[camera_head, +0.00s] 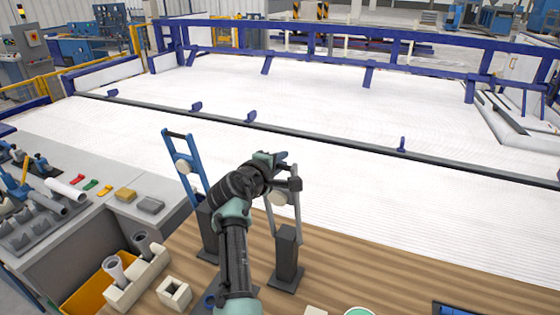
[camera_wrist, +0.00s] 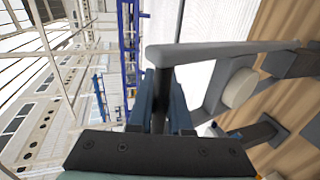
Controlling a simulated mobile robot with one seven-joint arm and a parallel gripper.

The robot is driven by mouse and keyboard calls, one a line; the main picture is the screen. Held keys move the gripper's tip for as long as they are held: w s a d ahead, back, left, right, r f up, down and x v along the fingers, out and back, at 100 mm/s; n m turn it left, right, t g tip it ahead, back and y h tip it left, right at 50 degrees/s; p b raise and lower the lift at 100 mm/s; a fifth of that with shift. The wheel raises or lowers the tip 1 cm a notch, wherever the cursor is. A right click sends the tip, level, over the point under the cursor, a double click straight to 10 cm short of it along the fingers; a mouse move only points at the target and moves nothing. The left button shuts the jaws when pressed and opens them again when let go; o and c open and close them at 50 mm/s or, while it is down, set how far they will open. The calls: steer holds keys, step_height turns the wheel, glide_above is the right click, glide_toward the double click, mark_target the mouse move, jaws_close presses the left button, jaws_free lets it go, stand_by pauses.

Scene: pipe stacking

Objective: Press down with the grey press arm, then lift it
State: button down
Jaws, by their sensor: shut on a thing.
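The grey press arm (camera_head: 297,208) stands raised, close to upright, on its dark post (camera_head: 286,250) on the wooden table. A pale round disc (camera_head: 278,198) sits between its two side bars. In the head view my arm covers part of the press arm's left side and top.
A blue press arm (camera_head: 187,165) stands raised on its own post just left of mine. Cream blocks holding pipes (camera_head: 138,278), an orange bin (camera_head: 85,296) and a grey bench (camera_head: 60,245) are at left. The table right of the grey press is mostly clear.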

steer(key=shift+s+d+f, duration=0.1)
steer(key=shift+d+f, duration=0.05)
steer(key=shift+f, duration=0.3)
steer(key=shift+s+d+f, duration=0.1)
steer(key=shift+f, duration=0.35)
steer(key=c, duration=1.1)
jaws_free()
steer(key=shift+w, duration=0.1)
steer(key=shift+o, duration=1.3)
steer(key=shift+w+f, duration=0.15)
steer(key=shift+w, duration=0.1)
steer(key=shift+a+r, duration=0.15)
steer(key=shift+r, duration=0.2)
steer(key=b+v, duration=0.3)
steer(key=v, duration=1)
steer(key=shift+r, duration=0.1)
